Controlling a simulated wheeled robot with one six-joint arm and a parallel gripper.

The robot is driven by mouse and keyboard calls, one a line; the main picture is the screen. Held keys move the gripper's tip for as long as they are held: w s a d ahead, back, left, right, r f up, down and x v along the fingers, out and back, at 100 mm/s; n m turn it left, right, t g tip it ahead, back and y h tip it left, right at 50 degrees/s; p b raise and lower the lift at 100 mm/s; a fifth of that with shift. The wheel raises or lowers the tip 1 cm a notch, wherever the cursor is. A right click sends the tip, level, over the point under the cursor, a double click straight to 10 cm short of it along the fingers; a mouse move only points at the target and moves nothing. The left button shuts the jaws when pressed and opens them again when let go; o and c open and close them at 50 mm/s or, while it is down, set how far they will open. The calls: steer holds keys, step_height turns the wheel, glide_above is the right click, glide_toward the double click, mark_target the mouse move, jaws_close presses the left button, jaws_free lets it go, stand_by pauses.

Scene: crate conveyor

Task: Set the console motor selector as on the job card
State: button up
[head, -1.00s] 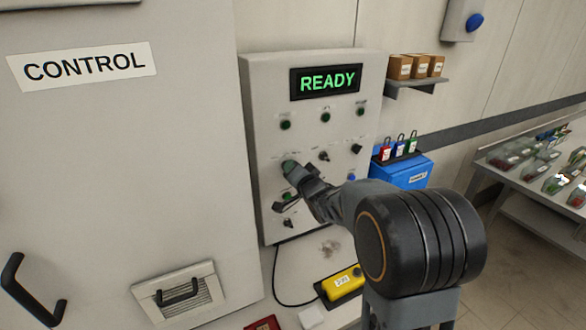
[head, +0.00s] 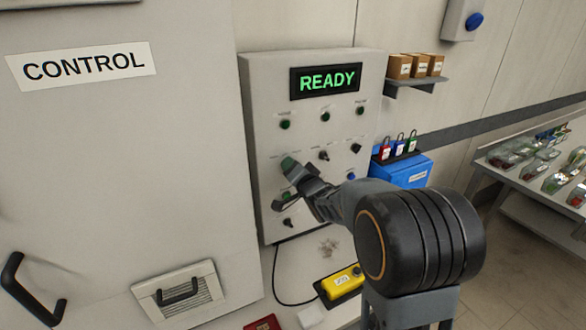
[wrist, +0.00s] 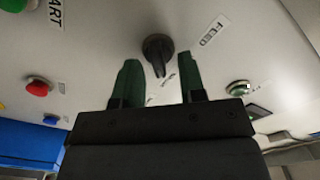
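The grey console (head: 260,110) stands against the wall with a lit READY display (head: 328,80). Its face carries lamps, buttons and dark selector knobs. My gripper (head: 288,172) is at the left middle of the face. In the wrist view the gripper (wrist: 157,82) is open, its green fingertips apart on either side of a black selector knob (wrist: 158,50). The knob sits at and slightly beyond the tips; I see no clear contact. Its handle points down in that view. A FEED label (wrist: 215,30) is to its right. I cannot identify the motor selector's label or read a job card.
A red button (wrist: 38,88) and a green one (wrist: 240,88) flank the gripper in the wrist view. A yellow pendant (head: 342,282) lies below the console. A blue box (head: 405,172) with padlocks and a shelf of cartons (head: 416,68) are to the right.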

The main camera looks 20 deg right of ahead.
steer(key=shift+s, duration=0.1)
steer(key=s+d+b, duration=0.1)
steer(key=s+d, duration=0.1)
steer(key=s, duration=1.1)
steer(key=shift+s+d, duration=0.2)
steer(key=shift+d, duration=0.15)
steer(key=s+d+f+n+g+h, duration=0.35)
steer(key=d+f+g+h, duration=0.3)
steer(key=f, duration=0.25)
steer(key=s+a+r+n+g+y+p, duration=0.1)
steer(key=s+a+n+g+y, duration=0.2)
steer(key=s+a+g, duration=0.4)
steer(key=s+a+n, duration=0.1)
steer(key=s+a, duration=0.2)
steer(key=s, duration=0.2)
steer(key=shift+s+r, duration=0.2)
steer(key=shift+s, duration=0.15)
